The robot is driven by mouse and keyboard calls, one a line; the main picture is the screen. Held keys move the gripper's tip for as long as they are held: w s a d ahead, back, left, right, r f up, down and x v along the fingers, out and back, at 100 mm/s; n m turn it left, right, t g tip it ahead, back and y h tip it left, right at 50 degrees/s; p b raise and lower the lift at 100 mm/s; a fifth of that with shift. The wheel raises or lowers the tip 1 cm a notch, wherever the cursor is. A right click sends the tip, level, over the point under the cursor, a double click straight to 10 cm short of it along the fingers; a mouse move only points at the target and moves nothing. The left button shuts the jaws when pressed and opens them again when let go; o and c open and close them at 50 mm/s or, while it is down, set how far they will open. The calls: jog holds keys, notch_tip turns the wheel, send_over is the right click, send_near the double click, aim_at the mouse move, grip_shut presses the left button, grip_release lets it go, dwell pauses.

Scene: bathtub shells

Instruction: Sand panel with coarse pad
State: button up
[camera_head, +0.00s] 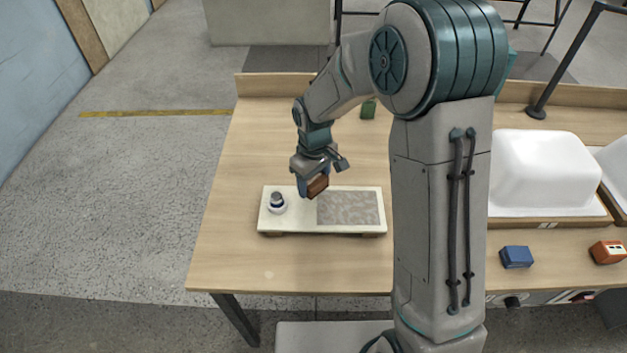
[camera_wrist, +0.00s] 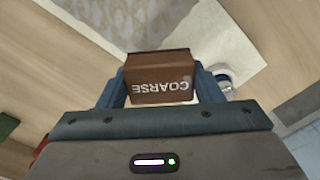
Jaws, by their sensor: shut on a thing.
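A brown block lettered COARSE, the coarse pad (camera_wrist: 160,82), is held between the fingers of my gripper (camera_wrist: 160,92). In the head view my gripper (camera_head: 312,188) holds the pad (camera_head: 318,186) just above the panel (camera_head: 290,231), near its far edge. The panel is a pale board on the wooden table, with a grey-brown mottled patch (camera_head: 350,208) on its right part. In the wrist view the mottled patch (camera_wrist: 120,18) shows at the top, beyond the pad. Whether the pad touches the board cannot be told.
A small white and dark-blue round object (camera_head: 277,203) stands on the panel's left part. A green block (camera_head: 368,109) lies at the back. On the right are a white tub shell (camera_head: 545,170), a blue block (camera_head: 517,257) and an orange block (camera_head: 607,251). The table's left side is clear.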

jog(key=shift+r+p, duration=1.05)
jog(key=shift+r, duration=0.85)
jog(key=shift+s, duration=0.1)
